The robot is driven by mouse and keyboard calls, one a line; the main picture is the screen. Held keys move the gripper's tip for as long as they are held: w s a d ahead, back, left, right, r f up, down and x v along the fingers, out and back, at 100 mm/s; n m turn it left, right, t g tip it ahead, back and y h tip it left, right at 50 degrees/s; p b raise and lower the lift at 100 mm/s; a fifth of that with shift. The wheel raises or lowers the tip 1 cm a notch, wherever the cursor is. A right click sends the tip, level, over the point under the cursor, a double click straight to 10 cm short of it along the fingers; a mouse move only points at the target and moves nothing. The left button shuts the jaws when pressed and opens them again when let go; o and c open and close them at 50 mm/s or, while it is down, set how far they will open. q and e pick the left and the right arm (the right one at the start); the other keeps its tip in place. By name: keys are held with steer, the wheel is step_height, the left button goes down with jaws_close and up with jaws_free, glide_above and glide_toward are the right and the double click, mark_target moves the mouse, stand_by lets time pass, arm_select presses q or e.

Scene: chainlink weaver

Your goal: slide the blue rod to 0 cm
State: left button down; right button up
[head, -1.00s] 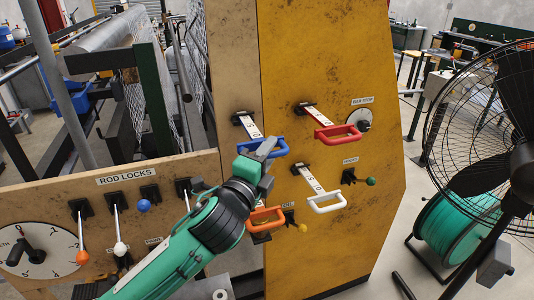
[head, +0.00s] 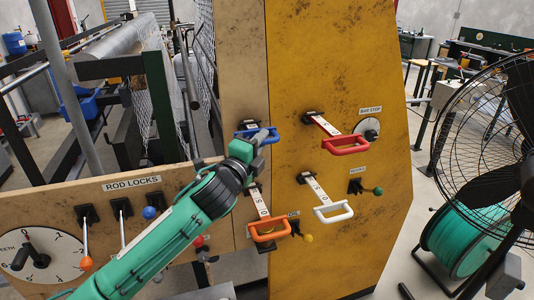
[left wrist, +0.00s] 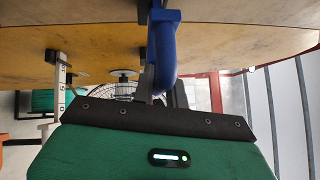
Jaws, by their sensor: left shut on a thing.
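The blue rod's U-shaped handle (head: 270,134) sits close against the wooden panel, at the top left of the group of rod handles. Little or none of its white scale shows, and I cannot read a mark. My left gripper (head: 252,143) is at this handle, shut on it. In the left wrist view the blue handle (left wrist: 163,45) stands between my fingers (left wrist: 158,88), near the panel. My right gripper is in neither view.
A red handle (head: 350,145), a white handle (head: 334,212) and an orange handle (head: 270,232) stick out nearby, with scales showing. The rod locks board (head: 150,182) carries levers at lower left. A black fan (head: 490,150) stands at right.

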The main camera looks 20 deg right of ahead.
arm_select(q)
steer(key=shift+w+a+r, duration=0.1)
steer(key=shift+w, duration=0.05)
steer(key=c, duration=1.4)
jaws_free()
steer(key=shift+w, duration=0.15)
steer(key=shift+s+a+f, duration=0.15)
steer(key=shift+s+f, duration=0.05)
steer(key=shift+s, duration=0.2)
steer(key=b+v, duration=0.5)
steer(key=v, duration=0.8)
